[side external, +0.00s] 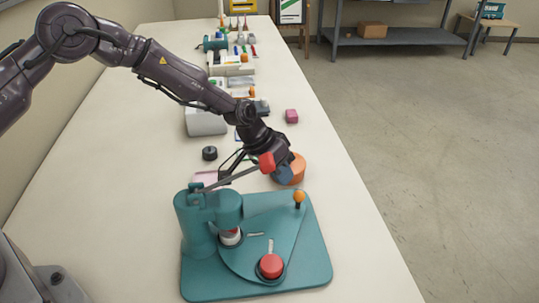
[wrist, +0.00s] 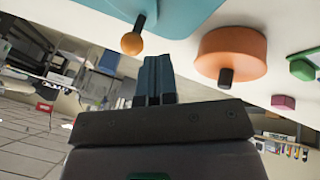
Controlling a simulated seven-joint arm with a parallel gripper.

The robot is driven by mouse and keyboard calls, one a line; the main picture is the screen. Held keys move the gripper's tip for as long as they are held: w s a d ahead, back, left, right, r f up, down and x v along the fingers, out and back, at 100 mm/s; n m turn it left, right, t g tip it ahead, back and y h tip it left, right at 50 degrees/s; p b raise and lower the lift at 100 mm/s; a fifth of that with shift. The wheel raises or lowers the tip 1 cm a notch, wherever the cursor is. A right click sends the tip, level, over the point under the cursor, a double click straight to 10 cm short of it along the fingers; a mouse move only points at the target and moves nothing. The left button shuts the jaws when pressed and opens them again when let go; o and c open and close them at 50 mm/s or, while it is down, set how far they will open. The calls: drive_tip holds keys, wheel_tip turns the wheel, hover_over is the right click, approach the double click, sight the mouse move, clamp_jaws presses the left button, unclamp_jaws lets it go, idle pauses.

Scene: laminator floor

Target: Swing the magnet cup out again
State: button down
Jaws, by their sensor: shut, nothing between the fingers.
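A teal press (side external: 209,215) stands on a teal base. A flat teal swing plate carries an orange knob (side external: 299,197) at its far right and a round cup holding a red disc (side external: 271,266) at its near end. A second cup with white and red (side external: 231,237) sits under the press head, partly hidden. The press lever is raised, with its red grip (side external: 267,162) beside my gripper. My gripper (side external: 285,175) is shut and empty, above and behind the orange knob. In the wrist view, my blue fingers (wrist: 154,80) are together, apart from the orange knob (wrist: 131,43).
An orange round piece with a black stub (wrist: 230,55) stands close behind my gripper. A black knob (side external: 209,153) and a pink block (side external: 291,116) lie farther back. Several items crowd the table's far end. The table (side external: 365,255) is clear right of the base.

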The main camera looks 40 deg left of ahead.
sight(301, 193)
drive_tip(key=shift+s+d+f, duration=0.1)
drive_tip(key=shift+d+f, duration=0.15)
drive_tip(key=shift+d, duration=0.25)
drive_tip(key=shift+s+d+f, duration=0.1)
drive_tip(key=shift+d+f, duration=0.15)
drive_tip(key=shift+d, duration=0.2)
drive_tip(key=shift+w+d, duration=0.1)
drive_tip(key=shift+d, duration=0.05)
